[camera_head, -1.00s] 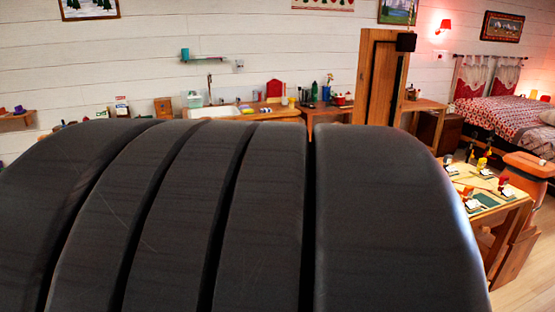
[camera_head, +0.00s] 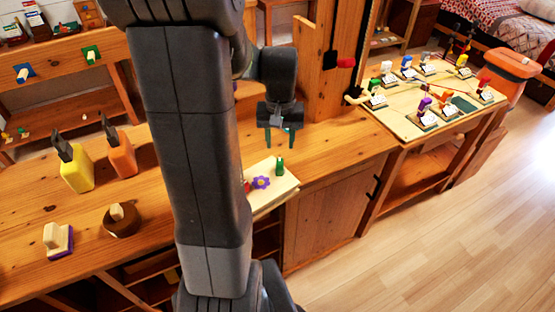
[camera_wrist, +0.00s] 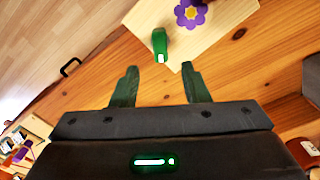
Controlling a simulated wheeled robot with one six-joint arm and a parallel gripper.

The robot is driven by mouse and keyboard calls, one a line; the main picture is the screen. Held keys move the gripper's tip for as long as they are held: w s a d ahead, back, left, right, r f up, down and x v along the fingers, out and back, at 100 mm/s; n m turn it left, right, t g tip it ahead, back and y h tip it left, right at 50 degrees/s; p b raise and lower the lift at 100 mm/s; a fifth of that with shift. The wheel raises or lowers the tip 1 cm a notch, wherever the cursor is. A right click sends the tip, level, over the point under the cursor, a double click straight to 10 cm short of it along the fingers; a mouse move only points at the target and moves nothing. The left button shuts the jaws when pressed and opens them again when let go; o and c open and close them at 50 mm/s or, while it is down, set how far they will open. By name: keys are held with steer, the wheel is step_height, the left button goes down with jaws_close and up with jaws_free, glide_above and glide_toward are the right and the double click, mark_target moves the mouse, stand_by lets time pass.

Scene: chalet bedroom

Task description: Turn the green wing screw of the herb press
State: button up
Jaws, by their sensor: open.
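The herb press is a pale wooden board (camera_head: 270,197) at the front edge of the wooden counter; it also shows in the wrist view (camera_wrist: 226,37). The green wing screw (camera_head: 280,167) stands on it near its far right corner, and shows as a green upright piece in the wrist view (camera_wrist: 160,45). A purple flower-shaped knob (camera_head: 261,182) sits beside it, also in the wrist view (camera_wrist: 190,14). My gripper (camera_head: 279,144) is open and empty, above the counter just beyond the screw. In the wrist view, the screw lies ahead of the gap between the fingertips (camera_wrist: 159,69), apart from them.
My arm hides part of the counter and the board's left side. Yellow (camera_head: 75,167) and orange (camera_head: 120,150) bottles stand left. A wooden post (camera_head: 325,60) rises behind the gripper. Floor at lower right is clear.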

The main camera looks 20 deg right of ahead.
mark_target(280, 163)
step_height(280, 163, down, 9)
stand_by(0.3)
jaws_close()
steer(key=shift+m, duration=0.3)
steer(key=m+b, duration=0.1)
steer(key=m, duration=0.3)
steer(key=shift+m, duration=0.4)
steer(key=m, duration=0.4)
steer(key=shift+m+b, duration=0.4)
